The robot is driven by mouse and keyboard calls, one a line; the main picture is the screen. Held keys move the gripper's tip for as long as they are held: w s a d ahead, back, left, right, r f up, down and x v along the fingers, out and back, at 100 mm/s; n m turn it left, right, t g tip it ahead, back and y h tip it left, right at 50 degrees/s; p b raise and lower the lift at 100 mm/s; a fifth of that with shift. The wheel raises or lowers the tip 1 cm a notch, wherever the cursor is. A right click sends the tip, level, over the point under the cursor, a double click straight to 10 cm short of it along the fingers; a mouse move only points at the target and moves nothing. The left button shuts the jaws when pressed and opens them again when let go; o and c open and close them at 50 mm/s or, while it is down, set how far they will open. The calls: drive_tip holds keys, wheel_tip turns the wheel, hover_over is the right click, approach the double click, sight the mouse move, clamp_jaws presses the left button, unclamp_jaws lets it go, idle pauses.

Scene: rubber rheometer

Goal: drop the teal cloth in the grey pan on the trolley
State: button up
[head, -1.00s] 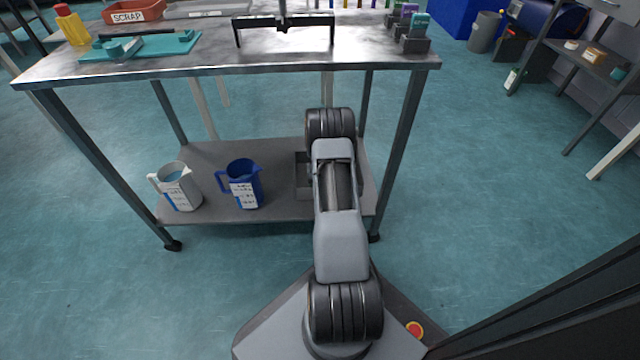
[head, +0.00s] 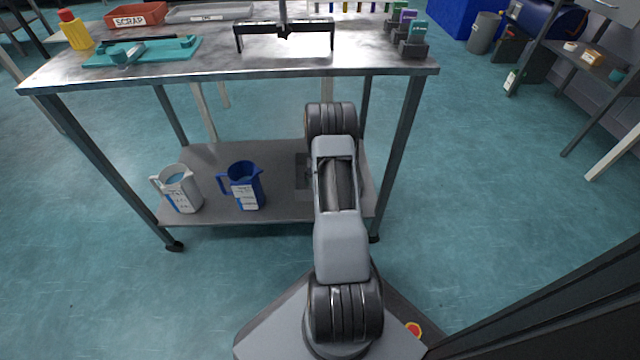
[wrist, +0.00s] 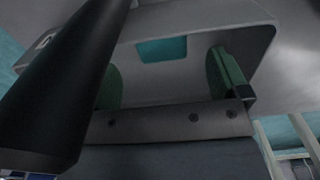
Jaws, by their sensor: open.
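The grey pan (head: 240,13) stands at the back of the trolley's top, right of the red scrap tray. In the wrist view the pan (wrist: 248,28) lies past my fingers. The teal cloth (wrist: 162,50) shows there as a small flat patch that appears to lie inside the pan, between the fingers in the picture. My gripper (wrist: 165,78) is open, with its two green fingers apart and nothing held between them. The head view does not show my gripper or the cloth.
The red scrap tray (head: 135,18), a yellow bottle (head: 76,33) and a teal board (head: 150,52) are at left. Two jugs sit on the lower shelf (head: 285,205).

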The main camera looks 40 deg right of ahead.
drive_tip(key=shift+r+p, duration=0.8)
drive_tip(key=shift+r, duration=1.6)
